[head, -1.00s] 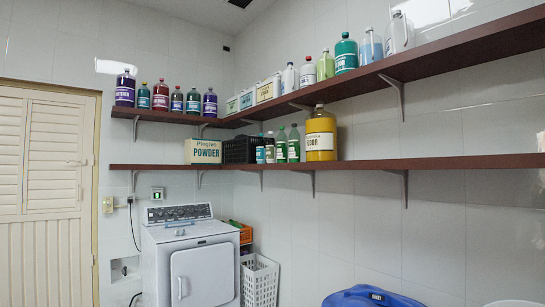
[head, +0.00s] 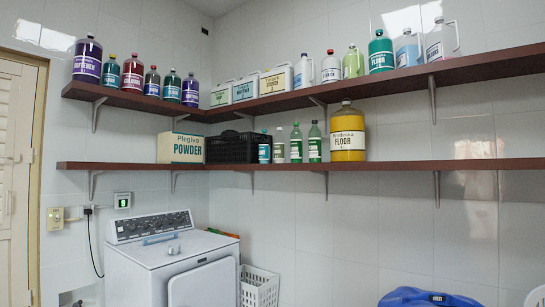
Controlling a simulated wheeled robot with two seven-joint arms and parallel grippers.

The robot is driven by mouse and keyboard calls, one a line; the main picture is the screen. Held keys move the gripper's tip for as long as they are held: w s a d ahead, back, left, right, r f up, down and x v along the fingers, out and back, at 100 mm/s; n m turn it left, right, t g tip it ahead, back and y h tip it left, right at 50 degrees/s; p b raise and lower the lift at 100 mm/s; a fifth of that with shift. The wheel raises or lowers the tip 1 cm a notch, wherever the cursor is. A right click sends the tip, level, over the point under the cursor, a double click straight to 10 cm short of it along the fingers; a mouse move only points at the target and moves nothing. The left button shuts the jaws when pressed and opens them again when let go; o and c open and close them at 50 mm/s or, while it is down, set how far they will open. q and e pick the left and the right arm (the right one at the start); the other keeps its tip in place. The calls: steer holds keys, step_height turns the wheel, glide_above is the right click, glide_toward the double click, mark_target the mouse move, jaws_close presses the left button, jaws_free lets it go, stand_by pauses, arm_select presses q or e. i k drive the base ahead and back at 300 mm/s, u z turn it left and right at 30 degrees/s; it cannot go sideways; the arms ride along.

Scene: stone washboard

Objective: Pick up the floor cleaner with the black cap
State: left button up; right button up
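A large yellow jug labelled "FLOOR" (head: 348,135) stands on the lower shelf on the right wall; its small cap's colour is hard to tell. A green bottle (head: 380,53) with a label that seems to read "FLOOR" stands on the upper shelf; its cap looks dark. All stand upright. Neither of my grippers is in view.
The lower shelf (head: 450,173) is bare right of the yellow jug. Green bottles (head: 314,142), a black basket (head: 230,147) and a powder box (head: 181,148) stand left of it. Below are a white washer (head: 165,255), a white laundry basket (head: 259,287) and a blue object (head: 428,298).

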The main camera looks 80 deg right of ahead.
mark_target(315, 140)
steer(key=i, duration=1.3)
steer(key=z, duration=1.95)
steer(key=i, duration=2.15)
steer(key=z, duration=1.9)
